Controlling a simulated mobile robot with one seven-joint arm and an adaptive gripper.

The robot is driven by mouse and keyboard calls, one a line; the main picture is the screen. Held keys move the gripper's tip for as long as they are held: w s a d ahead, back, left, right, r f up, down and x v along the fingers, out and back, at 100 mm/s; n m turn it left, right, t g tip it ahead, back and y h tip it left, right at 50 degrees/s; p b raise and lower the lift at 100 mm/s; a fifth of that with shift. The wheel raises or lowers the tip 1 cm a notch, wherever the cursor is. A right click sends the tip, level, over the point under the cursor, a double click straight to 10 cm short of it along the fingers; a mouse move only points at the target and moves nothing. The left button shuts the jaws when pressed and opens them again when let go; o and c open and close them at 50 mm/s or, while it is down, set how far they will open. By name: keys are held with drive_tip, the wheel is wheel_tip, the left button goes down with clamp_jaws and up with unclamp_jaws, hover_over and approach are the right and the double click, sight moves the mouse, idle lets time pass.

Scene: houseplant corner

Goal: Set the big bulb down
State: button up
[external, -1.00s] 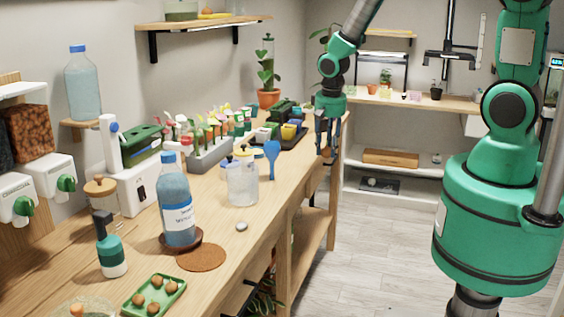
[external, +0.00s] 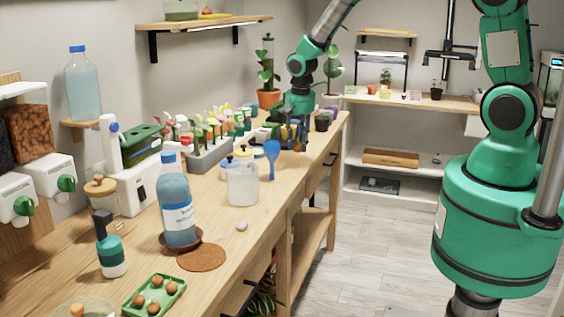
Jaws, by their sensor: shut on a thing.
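My gripper (external: 292,142) is at the far part of the wooden bench, pointing down, close to the bench top. It is shut on a small brown thing, the big bulb (external: 298,148), which shows low between the fingers. The bulb is small and partly hidden by the fingers. I cannot tell whether it touches the bench.
The long bench (external: 270,215) is crowded. A blue scoop (external: 272,158), clear jars (external: 243,180) and a plant-label rack (external: 208,155) stand nearer. Dark pots (external: 323,120) are behind the gripper. A green tray (external: 133,308) holds several brown bulbs. The bench's right edge is close to the gripper.

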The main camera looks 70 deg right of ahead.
drive_tip(key=shift+w+d+f, duration=0.1)
drive_tip(key=shift+w+d, duration=0.15)
drive_tip(key=shift+w, duration=0.35)
drive_tip(key=shift+w+d, duration=0.25)
drive_tip(key=shift+w, duration=0.3)
drive_tip(key=shift+w+d+f, duration=0.1)
drive_tip(key=shift+w+d, duration=0.15)
drive_tip(key=shift+w, duration=0.35)
drive_tip(key=shift+f+b, duration=0.3)
drive_tip(key=shift+f, duration=1.4)
drive_tip(key=shift+f, duration=0.1)
drive_tip(key=o, duration=1.1)
wheel_tip(320, 180, up, 12)
drive_tip(key=a+p, duration=0.1)
drive_tip(key=shift+s+a, duration=0.15)
drive_tip(key=shift+s, duration=0.25)
